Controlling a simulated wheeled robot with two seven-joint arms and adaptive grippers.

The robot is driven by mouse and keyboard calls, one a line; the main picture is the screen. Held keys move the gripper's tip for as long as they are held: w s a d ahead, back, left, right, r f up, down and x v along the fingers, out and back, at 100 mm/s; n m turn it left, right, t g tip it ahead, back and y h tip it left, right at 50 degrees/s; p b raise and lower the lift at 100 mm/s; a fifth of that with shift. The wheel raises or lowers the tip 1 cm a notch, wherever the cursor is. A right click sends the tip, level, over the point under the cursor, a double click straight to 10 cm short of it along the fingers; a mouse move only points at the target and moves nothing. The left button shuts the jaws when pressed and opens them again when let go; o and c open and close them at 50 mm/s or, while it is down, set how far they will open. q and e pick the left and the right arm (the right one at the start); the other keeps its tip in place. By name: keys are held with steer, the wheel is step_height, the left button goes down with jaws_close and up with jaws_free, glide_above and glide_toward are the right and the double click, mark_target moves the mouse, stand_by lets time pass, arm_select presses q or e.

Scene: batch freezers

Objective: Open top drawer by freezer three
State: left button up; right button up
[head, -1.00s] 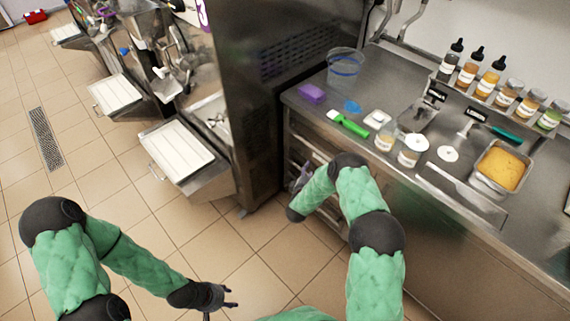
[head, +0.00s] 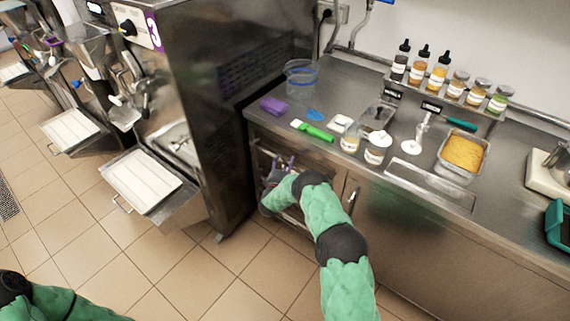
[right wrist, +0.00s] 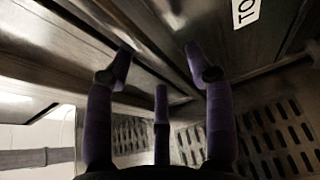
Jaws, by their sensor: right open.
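The drawer stack (head: 262,150) is set under the left end of the steel counter, beside freezer three (head: 200,90), which carries a purple "3". My right gripper (head: 281,163) is at the front of this stack, with my forearm hiding much of it. In the right wrist view, the right gripper (right wrist: 160,72) has its dark purple fingers spread, with nothing between them. A metal drawer edge (right wrist: 150,62) runs close to the fingertips. I cannot tell whether they touch it. A white label (right wrist: 245,11) reading "TO" is partly cut off at the top. My left gripper is out of view.
Freezer three's side wall and its white tray (head: 140,180) stand left of the stack. A cabinet door (head: 385,225) is to the right. Tiled floor (head: 200,285) in front is clear.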

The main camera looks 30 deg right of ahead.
steer(key=shift+w+d, duration=0.35)
steer(key=shift+d, duration=0.05)
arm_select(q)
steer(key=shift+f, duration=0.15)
arm_select(e)
jaws_close()
steer(key=shift+a, duration=0.1)
